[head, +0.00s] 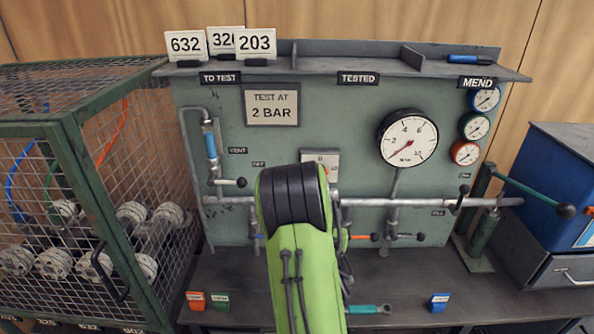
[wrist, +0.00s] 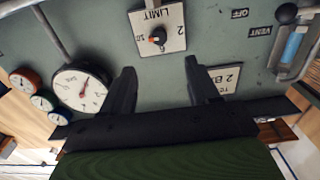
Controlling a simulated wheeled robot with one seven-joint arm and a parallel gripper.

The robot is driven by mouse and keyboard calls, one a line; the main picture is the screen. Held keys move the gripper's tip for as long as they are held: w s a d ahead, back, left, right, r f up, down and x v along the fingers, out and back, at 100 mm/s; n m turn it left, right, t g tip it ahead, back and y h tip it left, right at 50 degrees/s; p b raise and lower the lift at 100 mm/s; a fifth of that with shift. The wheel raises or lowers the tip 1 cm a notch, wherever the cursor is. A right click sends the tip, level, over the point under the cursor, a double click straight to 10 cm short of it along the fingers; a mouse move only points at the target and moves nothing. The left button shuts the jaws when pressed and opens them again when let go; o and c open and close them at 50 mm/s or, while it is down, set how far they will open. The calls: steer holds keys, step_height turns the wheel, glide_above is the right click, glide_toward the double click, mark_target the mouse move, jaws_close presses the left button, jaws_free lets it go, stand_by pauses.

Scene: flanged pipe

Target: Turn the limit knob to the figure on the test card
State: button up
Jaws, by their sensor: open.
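The test card (head: 272,105) on the green panel reads "TEST AT 2 BAR"; part of it shows upside down in the wrist view (wrist: 226,78). The limit plate (head: 322,158) is mostly hidden by my arm in the head view. In the wrist view the white plate (wrist: 172,18) shows upside down with "LIMIT", a 2 at right and a 10 at left. The small dark limit knob (wrist: 159,35) has an orange mark on its left side; its exact reading is unclear. My gripper (wrist: 160,70) is open and empty, its fingers pointing toward the plate, apart from the knob.
The pressure gauge (head: 408,138) is right of the plate, with a pipe (head: 400,202) and levers below. A shelf (head: 340,66) with number cards (head: 257,44) runs above. A wire cage (head: 80,190) stands left, a blue cabinet (head: 560,180) right.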

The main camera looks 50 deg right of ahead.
steer(key=p+x, duration=0.8)
steer(key=x, duration=0.7)
steer(key=shift+r, duration=0.2)
steer(key=shift+d, duration=0.1)
steer(key=c, duration=1)
steer(key=shift+c, duration=0.2)
